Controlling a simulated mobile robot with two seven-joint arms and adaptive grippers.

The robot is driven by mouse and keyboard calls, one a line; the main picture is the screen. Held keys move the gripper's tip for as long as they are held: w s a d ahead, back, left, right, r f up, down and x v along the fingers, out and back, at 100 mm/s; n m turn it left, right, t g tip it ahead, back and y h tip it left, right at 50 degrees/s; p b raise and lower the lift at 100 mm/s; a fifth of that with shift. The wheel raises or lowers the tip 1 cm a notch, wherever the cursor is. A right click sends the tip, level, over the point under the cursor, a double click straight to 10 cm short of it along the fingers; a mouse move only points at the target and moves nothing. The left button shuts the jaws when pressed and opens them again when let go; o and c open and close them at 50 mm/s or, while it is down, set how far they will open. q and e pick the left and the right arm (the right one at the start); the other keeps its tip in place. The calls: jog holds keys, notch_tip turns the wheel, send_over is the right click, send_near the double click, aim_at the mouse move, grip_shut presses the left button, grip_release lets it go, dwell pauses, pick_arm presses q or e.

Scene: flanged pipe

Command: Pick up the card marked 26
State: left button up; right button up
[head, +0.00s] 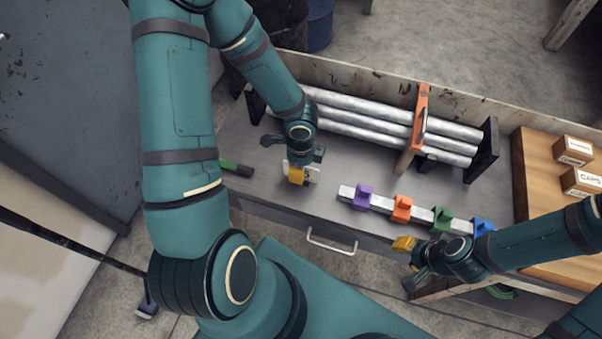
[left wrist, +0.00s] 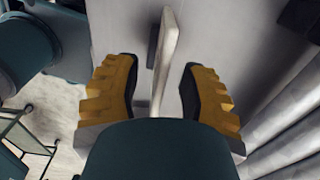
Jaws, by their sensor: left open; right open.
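A pale, card-like plate (head: 313,175) stands at my left gripper on the grey bench top. No number can be read on it. In the left wrist view the plate (left wrist: 167,50) shows nearly edge-on between the two yellow fingers. My left gripper (left wrist: 160,92) is open around it, with a gap on each side. In the head view my left gripper (head: 297,174) points down and partly covers the plate. My right gripper (head: 404,244) is open near the front edge of the bench, below the rail of coloured clips, apart from the plate.
A pale rail (head: 384,204) with purple, orange, green and blue clips lies right of the plate. A green-handled tool (head: 236,168) lies left. Labelled boxes (head: 573,151) stand on wood at right.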

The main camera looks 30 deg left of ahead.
pick_arm(q)
jog(key=shift+f, duration=0.15)
jog(key=shift+c, duration=0.4)
grip_shut()
